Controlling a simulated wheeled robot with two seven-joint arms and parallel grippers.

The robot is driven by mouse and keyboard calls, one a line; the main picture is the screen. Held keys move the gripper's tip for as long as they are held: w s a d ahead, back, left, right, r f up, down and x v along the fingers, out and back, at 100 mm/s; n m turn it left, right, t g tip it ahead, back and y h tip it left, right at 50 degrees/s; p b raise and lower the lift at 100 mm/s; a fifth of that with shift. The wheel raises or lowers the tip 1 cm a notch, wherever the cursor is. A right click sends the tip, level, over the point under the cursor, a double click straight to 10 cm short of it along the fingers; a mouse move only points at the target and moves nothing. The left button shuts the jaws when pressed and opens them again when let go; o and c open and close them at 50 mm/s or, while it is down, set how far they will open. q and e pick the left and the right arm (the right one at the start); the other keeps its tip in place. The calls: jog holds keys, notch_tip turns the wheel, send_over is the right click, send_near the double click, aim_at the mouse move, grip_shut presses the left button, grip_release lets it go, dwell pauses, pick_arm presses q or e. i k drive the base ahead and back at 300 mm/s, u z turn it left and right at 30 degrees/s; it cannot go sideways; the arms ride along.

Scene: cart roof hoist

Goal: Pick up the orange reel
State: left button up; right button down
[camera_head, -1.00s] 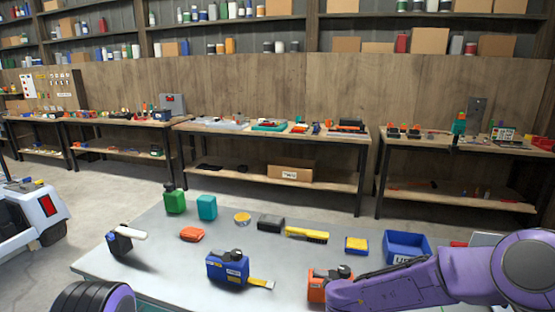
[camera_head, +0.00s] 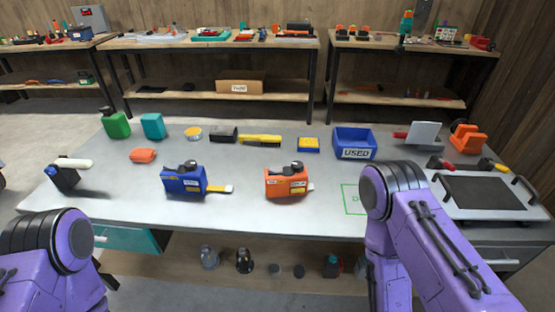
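The orange reel (camera_head: 285,185) stands upright on the grey worktable (camera_head: 240,213), right of centre near the front edge. It is a boxy orange case with a dark part on top and a white label on its front. A similar blue reel (camera_head: 183,184) with a yellow tape end stands to its left. My purple arm links show at the lower left and lower right. The right one is close to the table's front edge, to the right of the orange reel and apart from it. Neither gripper is in view.
A blue bin marked USED (camera_head: 354,145) stands behind and right. A green outlined square (camera_head: 353,199) is partly covered by my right arm. A dark mat on a tray (camera_head: 484,193) and an orange tool (camera_head: 467,139) lie right. Green, teal and yellow items line the back. Space around the orange reel is clear.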

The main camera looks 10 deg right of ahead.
aim_at(289, 183)
jog(key=z, duration=0.45)
jog(key=k, duration=0.55)
jog(key=z, duration=0.75)
jog(key=i, duration=1.1)
jog(key=u, duration=0.7)
